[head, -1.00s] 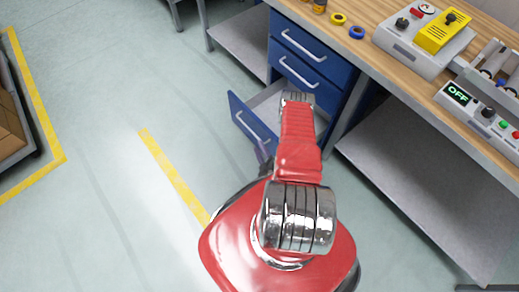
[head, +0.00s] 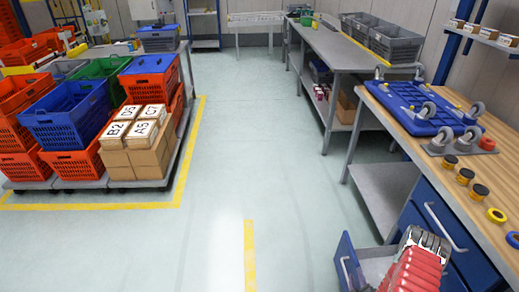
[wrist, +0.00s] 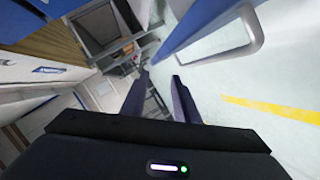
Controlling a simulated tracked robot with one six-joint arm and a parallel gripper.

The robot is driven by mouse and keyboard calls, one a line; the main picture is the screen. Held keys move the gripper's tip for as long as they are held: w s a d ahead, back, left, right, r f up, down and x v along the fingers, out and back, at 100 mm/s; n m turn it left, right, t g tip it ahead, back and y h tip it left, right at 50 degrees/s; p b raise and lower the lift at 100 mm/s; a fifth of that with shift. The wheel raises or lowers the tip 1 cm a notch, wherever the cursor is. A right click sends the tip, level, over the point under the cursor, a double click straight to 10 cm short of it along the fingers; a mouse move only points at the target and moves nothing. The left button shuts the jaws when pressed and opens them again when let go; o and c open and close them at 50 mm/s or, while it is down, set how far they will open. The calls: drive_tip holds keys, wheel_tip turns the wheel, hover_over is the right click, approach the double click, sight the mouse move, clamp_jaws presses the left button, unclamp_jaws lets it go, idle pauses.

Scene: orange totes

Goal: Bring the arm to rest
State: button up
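My red arm (head: 415,268) shows at the bottom right of the head view, in front of the blue drawer unit; only part of it is in frame. My gripper (wrist: 160,78) is in the wrist view, with its two dark fingers apart and nothing seen between them. The gripper itself does not show in the head view. An open blue drawer (head: 347,262) stands out from the unit, close beside the arm. In the wrist view a blue drawer front with a pale handle (wrist: 245,40) is near the fingers.
The wooden workbench (head: 455,165) on the right carries a blue caster platform (head: 415,103) and several rings. A grey table (head: 345,60) stands further back. Orange crates (head: 75,165) and cardboard boxes (head: 137,160) are stacked at left. The floor between is clear.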

drive_tip(key=w+r+m+g, duration=0.1)
drive_tip(key=w+r, duration=0.5)
drive_tip(key=r, duration=0.4)
drive_tip(key=w+r+g, duration=0.1)
drive_tip(key=w+r, duration=0.6)
drive_tip(key=r, duration=0.3)
drive_tip(key=a+r+m+g+y, duration=0.1)
drive_tip(key=a+r, duration=0.3)
drive_tip(key=r, duration=0.5)
drive_tip(key=a+r+m+g, duration=0.1)
drive_tip(key=a+r, duration=0.2)
drive_tip(key=r, duration=0.7)
drive_tip(key=s+a+r+m+g, duration=0.1)
drive_tip(key=s+a+r, duration=0.4)
drive_tip(key=r, duration=0.2)
drive_tip(key=s+a+r+m+g, duration=0.1)
drive_tip(key=s+a+r+m, duration=0.1)
drive_tip(key=s+a+r, duration=0.4)
drive_tip(key=s+a+r+y, duration=0.1)
drive_tip(key=s+a+r, duration=0.1)
drive_tip(key=s, duration=0.5)
drive_tip(key=s+a+r+m+g+y, duration=0.1)
drive_tip(key=s+a+r, duration=0.2)
drive_tip(key=s+a, duration=0.2)
drive_tip(key=s+a+r+m, duration=0.1)
drive_tip(key=s+a, duration=0.3)
drive_tip(key=s, duration=0.5)
drive_tip(key=shift+s+r+g+y, duration=0.15)
drive_tip(key=shift+r+g+y, duration=0.25)
drive_tip(key=shift+r, duration=0.45)
